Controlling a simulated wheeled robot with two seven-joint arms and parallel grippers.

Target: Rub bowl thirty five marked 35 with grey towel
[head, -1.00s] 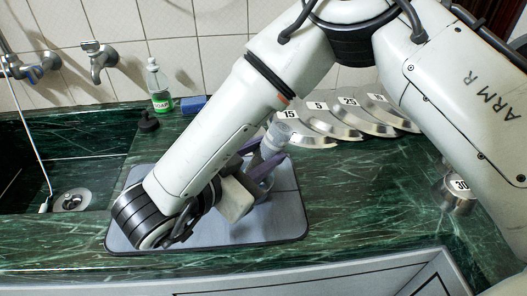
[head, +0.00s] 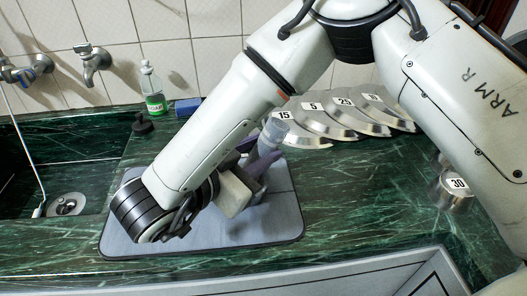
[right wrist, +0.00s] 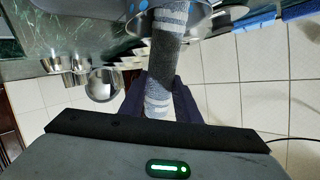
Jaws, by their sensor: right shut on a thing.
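My right gripper (head: 258,165) is shut on a grey towel (head: 271,134) with white stripes, above the grey mat (head: 120,240). In the right wrist view, the rolled towel (right wrist: 165,60) stands between the dark fingers of the gripper (right wrist: 160,95). The towel's far end overlaps a shiny steel bowl (right wrist: 200,20) at the top of that view; I cannot tell whether they touch. No number shows on this bowl, and in the head view my arm hides that area. My left gripper is not in view.
Several steel dishes lie in a fan at the back right, including those marked 15 (head: 300,138), 5 (head: 330,128) and 25 (head: 360,120). Cup 30 (head: 452,190) stands at right. A soap bottle (head: 152,90) and blue sponge (head: 188,106) stand behind the mat. The sink (head: 40,165) is left.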

